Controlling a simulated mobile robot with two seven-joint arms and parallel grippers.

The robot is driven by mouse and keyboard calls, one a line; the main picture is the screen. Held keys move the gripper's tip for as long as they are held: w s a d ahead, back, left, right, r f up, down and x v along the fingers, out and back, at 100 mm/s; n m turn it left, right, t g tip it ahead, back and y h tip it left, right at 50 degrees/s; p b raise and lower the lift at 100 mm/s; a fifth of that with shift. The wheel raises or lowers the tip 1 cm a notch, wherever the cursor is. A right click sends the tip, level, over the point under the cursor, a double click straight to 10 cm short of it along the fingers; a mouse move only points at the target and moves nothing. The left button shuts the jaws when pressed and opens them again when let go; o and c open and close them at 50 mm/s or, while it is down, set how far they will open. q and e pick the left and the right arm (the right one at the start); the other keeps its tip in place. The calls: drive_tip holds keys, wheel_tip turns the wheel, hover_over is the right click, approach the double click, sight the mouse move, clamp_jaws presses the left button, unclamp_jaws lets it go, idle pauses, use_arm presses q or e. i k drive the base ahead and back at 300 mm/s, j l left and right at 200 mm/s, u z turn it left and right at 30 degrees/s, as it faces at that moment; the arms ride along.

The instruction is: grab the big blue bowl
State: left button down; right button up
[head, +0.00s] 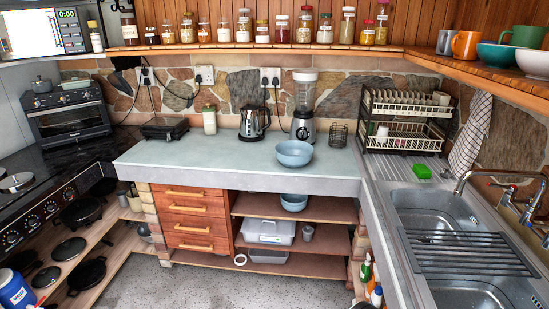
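A big blue bowl (294,154) stands upright on the pale counter (220,160), near its front edge and right of the middle. It looks empty. A smaller blue bowl (293,202) sits on the wooden shelf below the counter, almost straight under the big one. Neither of my grippers shows in the head view.
A blender (304,117) and a kettle (252,124) stand behind the big bowl. A wire holder (338,135) and a dish rack (405,122) are to its right, then the sink (432,205). Speckled floor (270,285) is open in front.

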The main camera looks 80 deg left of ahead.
sight(292, 153)
drive_tip(key=u, duration=0.45)
drive_tip(key=j+u, duration=0.2)
drive_tip(key=u, duration=0.25)
drive_tip(key=k+j+u, duration=0.1)
drive_tip(key=u, duration=0.4)
drive_tip(key=j+u, duration=0.1)
drive_tip(key=u, duration=0.35)
drive_tip(key=j+u, duration=0.1)
drive_tip(key=u, duration=0.35)
drive_tip(key=i+u, duration=0.15)
drive_tip(key=i, duration=0.7)
